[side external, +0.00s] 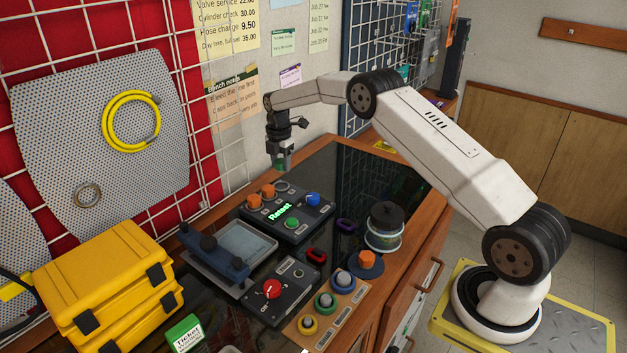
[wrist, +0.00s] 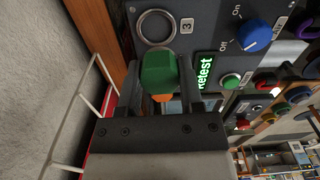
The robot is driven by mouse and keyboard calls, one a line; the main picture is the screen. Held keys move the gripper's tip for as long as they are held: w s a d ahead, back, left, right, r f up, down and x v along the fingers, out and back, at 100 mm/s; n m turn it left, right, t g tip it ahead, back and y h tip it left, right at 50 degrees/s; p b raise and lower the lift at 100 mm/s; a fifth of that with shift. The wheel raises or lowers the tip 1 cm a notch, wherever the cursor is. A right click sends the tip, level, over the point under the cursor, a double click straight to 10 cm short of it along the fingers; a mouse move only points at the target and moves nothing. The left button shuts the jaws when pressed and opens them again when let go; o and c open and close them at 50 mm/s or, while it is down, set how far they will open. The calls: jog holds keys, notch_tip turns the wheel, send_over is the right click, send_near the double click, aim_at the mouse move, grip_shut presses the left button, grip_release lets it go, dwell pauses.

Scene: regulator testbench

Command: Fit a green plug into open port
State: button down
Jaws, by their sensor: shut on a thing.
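My gripper (wrist: 159,80) is shut on a green plug (wrist: 158,70), which sits upright between the two fingers in the wrist view. In the side view my gripper (side external: 282,158) hangs above the back edge of the dark test panel (side external: 309,223). The open port (wrist: 156,27), a metal ring marked 3, is empty and lies just beyond the plug in the wrist view, apart from it. In the side view the open port (side external: 281,187) is below my gripper, beside two orange plugs (side external: 268,191) in the same row. The plug's lower end is hidden.
The panel also carries a blue knob (side external: 312,199), a green button (side external: 291,223) and a lit Retest display (side external: 280,210). A white wire grid (wrist: 92,92) stands close on the left in the wrist view. A glass jar (side external: 384,240) stands to the right.

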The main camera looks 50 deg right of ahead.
aim_at(282, 187)
jog(key=shift+w, duration=0.2)
jog(key=shift+f, duration=0.2)
jog(key=shift+f, duration=2.25)
jog(key=shift+f, duration=0.5)
grip_release()
dwell(0.4)
jog(key=shift+r, duration=0.2)
jog(key=shift+r, duration=3.8)
